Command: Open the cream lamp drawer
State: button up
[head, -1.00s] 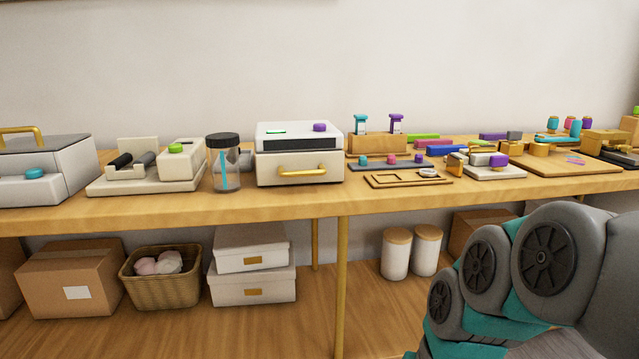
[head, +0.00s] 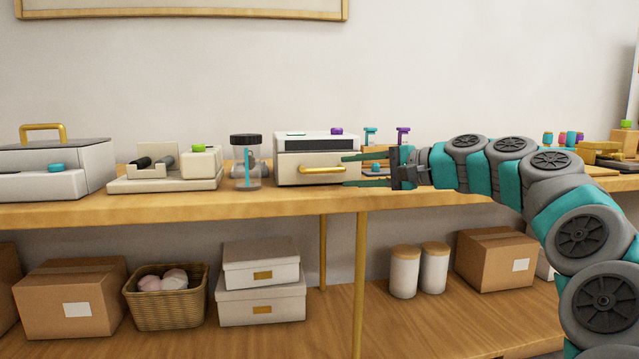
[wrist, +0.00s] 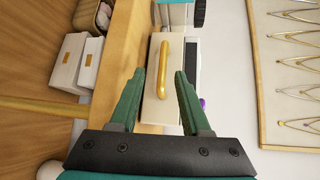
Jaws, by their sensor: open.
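The cream lamp drawer (head: 300,174) is the front of a small cream box unit on the bench, with a gold bar handle (head: 322,169). It looks shut. The unit's top has a dark slot, a green light and a purple knob (head: 337,131). In the wrist view the drawer front (wrist: 153,102) and gold handle (wrist: 163,68) lie ahead of the fingers, the handle running up the picture. My gripper (head: 352,170) is open and empty, its teal fingers pointing left near the unit's right end. In the wrist view my gripper (wrist: 159,80) has the handle beyond its fingertips, apart from them.
A clear jar with a dark lid (head: 246,160) stands left of the unit. A cream device with a green button (head: 199,162) is further left. Boxes, a basket (head: 166,297) and canisters sit below the bench (head: 190,206). Space before the drawer looks clear.

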aim_at(330, 171)
jog(key=x, duration=0.5)
jog(key=w+x, duration=0.1)
jog(key=x, duration=0.1)
jog(key=shift+w+a, duration=0.1)
jog(key=shift+w, duration=0.1)
jog(key=shift+r, duration=0.1)
grip_shut()
dwell(1.4)
